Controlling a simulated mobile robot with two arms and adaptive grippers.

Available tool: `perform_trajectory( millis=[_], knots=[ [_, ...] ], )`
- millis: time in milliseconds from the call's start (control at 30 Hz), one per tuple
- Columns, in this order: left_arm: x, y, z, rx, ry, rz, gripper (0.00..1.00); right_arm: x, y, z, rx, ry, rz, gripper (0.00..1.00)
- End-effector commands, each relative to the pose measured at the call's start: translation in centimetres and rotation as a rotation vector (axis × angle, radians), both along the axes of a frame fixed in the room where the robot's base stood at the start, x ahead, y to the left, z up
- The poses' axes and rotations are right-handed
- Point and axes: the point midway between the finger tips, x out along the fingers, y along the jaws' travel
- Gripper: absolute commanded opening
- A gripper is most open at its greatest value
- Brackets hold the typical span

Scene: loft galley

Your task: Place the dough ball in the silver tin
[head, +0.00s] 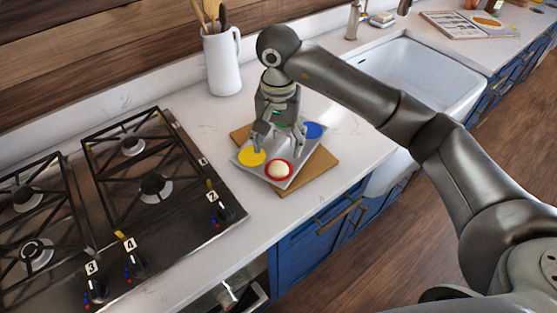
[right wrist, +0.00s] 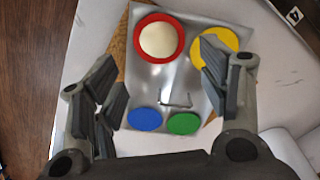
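The silver tin (head: 296,173) is a flat, shiny rectangular tray with coloured round spots; its bare metal also shows in the right wrist view (right wrist: 160,80). The pale dough ball (head: 279,169) sits within the red round spot at the tin's near corner, and shows at the top in the right wrist view (right wrist: 158,40). My right gripper (head: 279,137) points down over the tin, behind the dough ball. In the right wrist view its fingers (right wrist: 158,72) are spread wide with nothing between them. I cannot tell whether they touch the tin. My left gripper is not in view.
The tin lies on a wooden board (head: 318,167) on the white counter. Yellow (head: 252,156), blue (head: 313,130) and green (right wrist: 184,123) spots mark it. A gas stove (head: 150,235) is left, a utensil jug (head: 223,65) behind, a sink (head: 425,65) right.

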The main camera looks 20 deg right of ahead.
Motion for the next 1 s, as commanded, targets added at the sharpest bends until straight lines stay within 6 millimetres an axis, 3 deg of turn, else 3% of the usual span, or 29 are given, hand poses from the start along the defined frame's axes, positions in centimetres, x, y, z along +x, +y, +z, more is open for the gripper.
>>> perform_trajectory(
  millis=[100,300,1000],
  knots=[
    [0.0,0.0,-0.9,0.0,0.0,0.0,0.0,0.1,0.0,1.8,-0.001,-0.005,0.0,0.68],
    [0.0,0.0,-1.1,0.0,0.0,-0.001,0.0,0.1,0.0,3.6,0.0,-0.002,-0.001,0.68],
    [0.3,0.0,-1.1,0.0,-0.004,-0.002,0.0,0.0,0.0,4.0,0.001,0.0,-0.001,0.68]
  ],
)
